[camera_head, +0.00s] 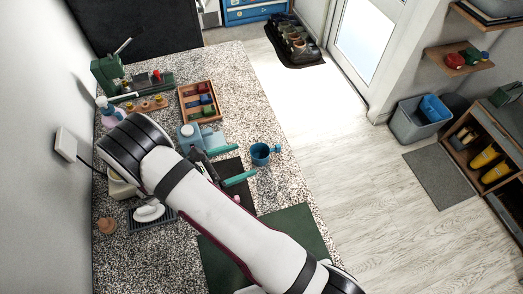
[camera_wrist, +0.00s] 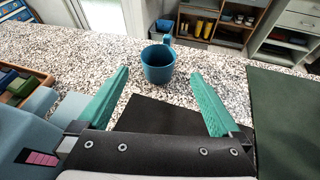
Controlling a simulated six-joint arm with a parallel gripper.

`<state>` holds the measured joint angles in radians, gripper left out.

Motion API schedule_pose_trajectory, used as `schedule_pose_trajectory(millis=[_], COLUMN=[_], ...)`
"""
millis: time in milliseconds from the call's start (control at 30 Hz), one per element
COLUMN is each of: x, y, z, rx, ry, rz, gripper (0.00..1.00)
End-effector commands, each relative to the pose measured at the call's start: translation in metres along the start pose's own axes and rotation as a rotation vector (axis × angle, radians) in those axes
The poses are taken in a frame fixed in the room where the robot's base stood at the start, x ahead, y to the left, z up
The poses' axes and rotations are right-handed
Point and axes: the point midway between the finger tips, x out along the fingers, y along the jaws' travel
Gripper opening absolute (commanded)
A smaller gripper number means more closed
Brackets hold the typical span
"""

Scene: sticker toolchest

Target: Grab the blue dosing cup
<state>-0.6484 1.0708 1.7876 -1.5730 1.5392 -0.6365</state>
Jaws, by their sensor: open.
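The blue dosing cup (camera_head: 260,153) stands upright on the speckled counter, near its right edge in the head view. In the wrist view the cup (camera_wrist: 158,66) is ahead of my gripper, centred between the fingers, with its handle at the far side. My gripper (camera_head: 241,162) is open, with green fingers spread wide. In the wrist view the gripper (camera_wrist: 160,75) has nothing between its fingers close to the palm. The cup appears beyond the fingertips, apart from them.
A light-blue object (camera_head: 190,133) stands left of my gripper, close to it in the wrist view. A wooden tray (camera_head: 181,104) with coloured blocks lies behind it. A black mat (camera_wrist: 158,125) lies below the fingers, and a dark green mat (camera_wrist: 287,115) to the right. Counter around the cup is clear.

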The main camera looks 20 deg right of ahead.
Motion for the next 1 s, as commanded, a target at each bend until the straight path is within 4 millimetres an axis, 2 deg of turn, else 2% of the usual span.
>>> schedule_pose_trajectory(millis=[33, 200, 433, 700, 1000], x=[0.011, 0.034, 0.077, 0.083, 0.083], y=[-0.001, 0.0, 0.003, 0.003, 0.003], z=[0.0, 0.0, -0.003, -0.003, -0.003], rx=[0.0, 0.001, 0.003, 0.003, 0.003], ry=[0.0, 0.0, 0.001, 0.002, 0.002], rz=[-0.004, -0.003, -0.004, -0.001, -0.002], gripper=[1.0, 1.0, 1.0, 1.0, 0.46])
